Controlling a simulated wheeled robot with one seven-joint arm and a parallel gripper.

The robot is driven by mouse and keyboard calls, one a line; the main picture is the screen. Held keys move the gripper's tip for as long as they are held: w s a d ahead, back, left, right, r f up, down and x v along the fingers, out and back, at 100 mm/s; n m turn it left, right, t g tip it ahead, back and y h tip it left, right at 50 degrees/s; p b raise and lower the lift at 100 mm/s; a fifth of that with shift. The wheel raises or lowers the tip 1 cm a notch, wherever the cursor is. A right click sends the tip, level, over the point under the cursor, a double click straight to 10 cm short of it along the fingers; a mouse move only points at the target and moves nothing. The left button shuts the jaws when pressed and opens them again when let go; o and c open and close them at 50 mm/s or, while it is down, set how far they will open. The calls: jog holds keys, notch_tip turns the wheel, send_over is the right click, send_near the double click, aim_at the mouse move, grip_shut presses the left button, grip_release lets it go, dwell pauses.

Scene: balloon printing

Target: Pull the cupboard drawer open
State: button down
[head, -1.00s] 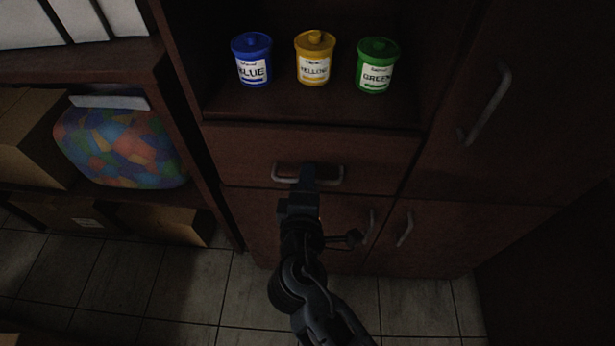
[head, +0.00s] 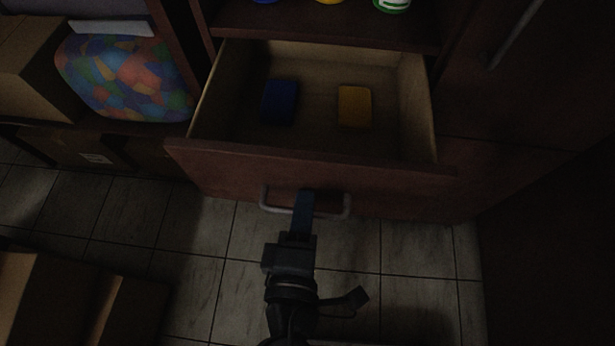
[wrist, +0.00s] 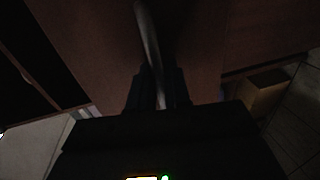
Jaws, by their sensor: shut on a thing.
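The cupboard drawer (head: 300,168) is pulled well out, and its inside shows in the head view. A blue block (head: 280,102) and a yellow block (head: 355,106) lie apart on its floor. The metal drawer handle (head: 335,207) is a pale bar on the drawer's dark red-brown front. My gripper (head: 304,204) is shut on the handle near its middle. In the wrist view the handle (wrist: 149,40) runs down between my gripper's fingers (wrist: 158,90). The exact finger contact is too dark to see.
Bottoms of blue, yellow and green containers (head: 392,5) show on the shelf above. A patchwork bag (head: 125,75) and cardboard boxes (head: 30,70) fill the left shelf. More boxes (head: 60,300) stand at the lower left. Tiled floor (head: 190,270) lies below the drawer.

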jog(key=shift+s, duration=1.05)
jog(key=c, duration=1.3)
grip_release()
jog(key=shift+o, duration=0.2)
jog(key=s+r+b, duration=0.1)
jog(key=s, duration=0.6)
jog(key=shift+s+a+r, duration=0.2)
jog(key=shift+s+r, duration=0.05)
jog(key=shift+s, duration=0.05)
